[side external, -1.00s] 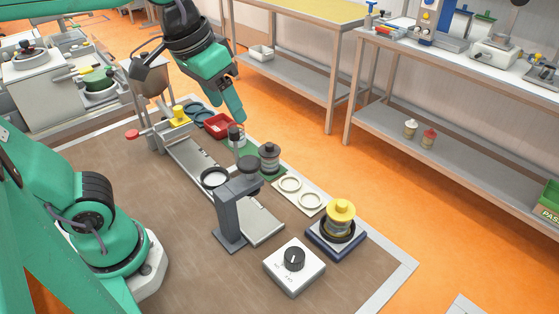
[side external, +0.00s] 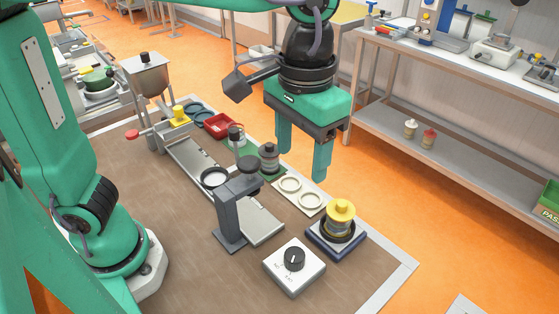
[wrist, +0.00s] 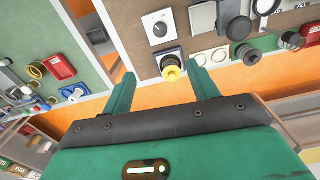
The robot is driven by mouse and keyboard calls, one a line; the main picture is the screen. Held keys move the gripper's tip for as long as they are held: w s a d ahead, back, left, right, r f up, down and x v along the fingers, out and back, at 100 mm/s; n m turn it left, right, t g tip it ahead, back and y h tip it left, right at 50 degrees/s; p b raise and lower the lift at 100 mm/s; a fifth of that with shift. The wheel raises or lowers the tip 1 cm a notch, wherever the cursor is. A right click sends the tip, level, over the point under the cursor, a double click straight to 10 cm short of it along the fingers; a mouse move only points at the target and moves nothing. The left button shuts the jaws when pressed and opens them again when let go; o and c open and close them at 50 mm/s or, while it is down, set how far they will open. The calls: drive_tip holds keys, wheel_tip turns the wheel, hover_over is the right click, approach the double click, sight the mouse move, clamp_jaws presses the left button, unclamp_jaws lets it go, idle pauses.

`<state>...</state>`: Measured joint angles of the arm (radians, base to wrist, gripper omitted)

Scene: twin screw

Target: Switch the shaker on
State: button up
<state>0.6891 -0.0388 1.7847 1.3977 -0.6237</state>
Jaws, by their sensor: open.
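A white control box (side external: 291,276) with a black rotary knob (side external: 294,258) stands near the table's front right. It also shows near the top of the wrist view (wrist: 161,29). Small marks by the knob are too small to read. Behind it, a dark blue shaker base (side external: 322,246) carries a jar with a yellow cap (side external: 340,210). The yellow cap appears between my fingers in the wrist view (wrist: 173,73). My gripper (side external: 302,166) is open and empty, fingers down, well above the table and back from the knob box.
A grey post stand (side external: 230,222) with a ring stands left of the box. A tray with two pale rings (side external: 300,194) and a dark-lidded jar (side external: 269,160) lie behind. A red tray (side external: 219,124) and hopper (side external: 148,75) are farther back.

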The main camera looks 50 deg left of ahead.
hover_over(294, 255)
wheel_tip(294, 255, down, 19)
drive_tip(key=shift+r, duration=0.2)
drive_tip(key=shift+f, duration=0.1)
drive_tip(key=shift+f, duration=3.75)
drive_tip(key=shift+c, duration=0.2)
drive_tip(key=c, duration=0.9)
